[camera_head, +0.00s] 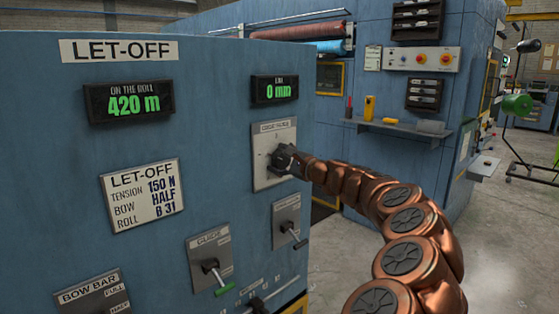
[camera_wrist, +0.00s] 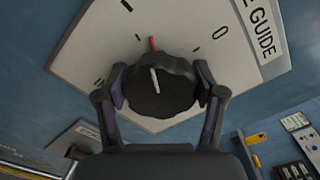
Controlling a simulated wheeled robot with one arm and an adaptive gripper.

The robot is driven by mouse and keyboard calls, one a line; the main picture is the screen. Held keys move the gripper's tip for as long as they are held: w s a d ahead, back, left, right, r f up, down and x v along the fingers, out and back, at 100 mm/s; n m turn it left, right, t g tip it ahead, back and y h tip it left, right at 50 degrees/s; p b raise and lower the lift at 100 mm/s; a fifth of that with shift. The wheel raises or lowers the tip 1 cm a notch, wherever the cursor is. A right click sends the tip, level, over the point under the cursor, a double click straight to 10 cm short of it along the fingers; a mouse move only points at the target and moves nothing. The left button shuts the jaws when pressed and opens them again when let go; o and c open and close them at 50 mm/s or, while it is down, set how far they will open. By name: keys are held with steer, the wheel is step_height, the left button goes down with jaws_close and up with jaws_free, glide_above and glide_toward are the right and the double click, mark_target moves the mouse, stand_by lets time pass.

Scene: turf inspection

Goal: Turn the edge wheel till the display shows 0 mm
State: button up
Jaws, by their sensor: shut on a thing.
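The edge wheel (camera_wrist: 160,95) is a dark scalloped knob with a white pointer line, on a pale dial plate (camera_wrist: 100,40) with tick marks and a 0. The pointer line lies close to a red mark on the plate. My gripper (camera_wrist: 161,90) is shut on the knob, one finger on each side of it. In the head view my gripper (camera_head: 285,158) reaches the dial plate (camera_head: 262,140) from the right and mostly hides the knob. The display (camera_head: 277,90) above the plate reads 0 mm in green.
The blue panel also carries a display (camera_head: 128,103) reading 420 m, a let-off card (camera_head: 143,195), a guide lever (camera_head: 213,272) below, and another lever (camera_head: 292,235) just under the dial plate. A shelf (camera_head: 400,127) with small items is behind my arm. Open floor lies right.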

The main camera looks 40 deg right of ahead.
steer(key=o, duration=1.1)
steer(key=shift+o, duration=0.2)
steer(key=shift+s, duration=0.1)
steer(key=s, duration=1.2)
steer(key=shift+a, duration=0.15)
steer(key=shift+w, duration=0.1)
